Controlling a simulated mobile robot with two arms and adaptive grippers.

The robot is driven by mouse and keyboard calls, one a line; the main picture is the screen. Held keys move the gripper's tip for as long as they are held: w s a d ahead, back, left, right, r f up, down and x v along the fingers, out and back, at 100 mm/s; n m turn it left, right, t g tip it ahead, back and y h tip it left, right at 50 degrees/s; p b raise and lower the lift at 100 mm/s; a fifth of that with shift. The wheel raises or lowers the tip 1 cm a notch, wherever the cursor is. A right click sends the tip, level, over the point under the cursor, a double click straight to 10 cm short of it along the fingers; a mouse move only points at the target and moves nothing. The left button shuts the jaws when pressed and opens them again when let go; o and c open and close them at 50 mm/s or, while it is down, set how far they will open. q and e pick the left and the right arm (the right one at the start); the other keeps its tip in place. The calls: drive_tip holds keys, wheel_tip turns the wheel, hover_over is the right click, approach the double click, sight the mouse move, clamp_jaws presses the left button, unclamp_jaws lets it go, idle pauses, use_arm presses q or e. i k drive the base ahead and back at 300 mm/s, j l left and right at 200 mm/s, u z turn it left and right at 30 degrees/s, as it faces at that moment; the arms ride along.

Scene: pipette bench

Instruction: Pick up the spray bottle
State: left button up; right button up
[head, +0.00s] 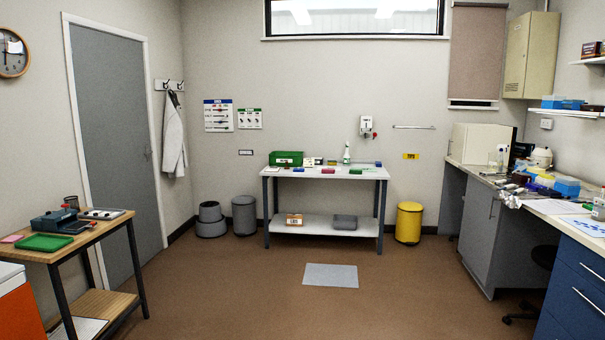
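Neither of my grippers shows in the head view.
A green bin (286,158) and small boxes share the far table. A grey mat (331,275) lies on open floor before it. A yellow bin (409,222) stands to its right. A wooden table (75,238) is at left; a cluttered counter (548,206) is at right.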

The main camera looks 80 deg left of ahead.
sight(500, 146)
drive_tip(key=u, duration=2.5)
